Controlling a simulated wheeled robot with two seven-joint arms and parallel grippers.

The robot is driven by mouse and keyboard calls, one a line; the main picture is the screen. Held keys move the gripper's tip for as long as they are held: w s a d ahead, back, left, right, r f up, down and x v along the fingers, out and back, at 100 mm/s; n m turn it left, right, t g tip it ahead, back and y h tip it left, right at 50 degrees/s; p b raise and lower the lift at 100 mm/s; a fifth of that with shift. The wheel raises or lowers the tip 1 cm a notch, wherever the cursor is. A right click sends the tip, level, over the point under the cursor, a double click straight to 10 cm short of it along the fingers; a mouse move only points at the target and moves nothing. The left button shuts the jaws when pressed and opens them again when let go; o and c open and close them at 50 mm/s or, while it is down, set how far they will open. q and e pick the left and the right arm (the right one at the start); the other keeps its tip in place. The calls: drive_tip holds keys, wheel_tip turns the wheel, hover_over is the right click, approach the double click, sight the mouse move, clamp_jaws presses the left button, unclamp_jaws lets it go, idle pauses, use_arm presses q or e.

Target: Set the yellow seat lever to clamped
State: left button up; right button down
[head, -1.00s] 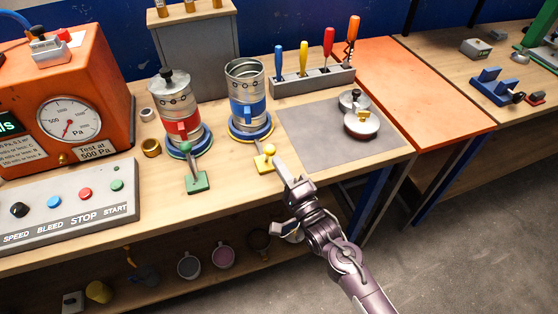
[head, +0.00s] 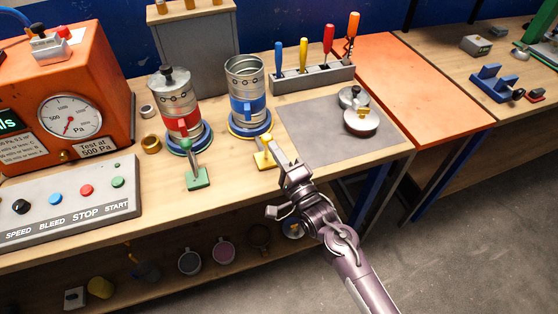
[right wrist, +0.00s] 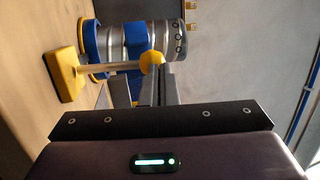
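The yellow seat lever (head: 264,160) stands on the bench in front of the blue-banded metal canister (head: 246,95). Its rod is roughly upright, with the ball knob on top. In the right wrist view the yellow knob (right wrist: 152,59) is at the tips of my right gripper (right wrist: 160,80), seemingly touching them; the fingers look close together, with nothing seen between them. In the head view my right gripper (head: 280,152) reaches in from the lower right, just right of the lever, and partly covers it. My left gripper is not in view.
A red-banded canister (head: 182,112) with a green lever (head: 197,178) stands to the left. The orange gauge box (head: 65,95) and button panel (head: 70,200) are further left. A grey mat (head: 315,145) with round metal parts (head: 361,119) and a screwdriver rack (head: 312,79) lie right.

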sight(271, 137)
drive_tip(key=x, duration=0.3)
drive_tip(key=r+x, duration=0.1)
drive_tip(key=shift+w+d+b, duration=0.2)
drive_tip(key=shift+d+b, duration=0.05)
drive_tip(key=shift+b, duration=0.15)
drive_tip(key=shift+w+a, duration=0.15)
drive_tip(key=shift+w, duration=0.5)
drive_tip(key=shift+w+a+b, duration=0.3)
drive_tip(key=shift+w+b, duration=0.15)
drive_tip(key=shift+w, duration=0.5)
drive_tip(key=shift+r, duration=0.1)
drive_tip(key=shift+r, duration=0.1)
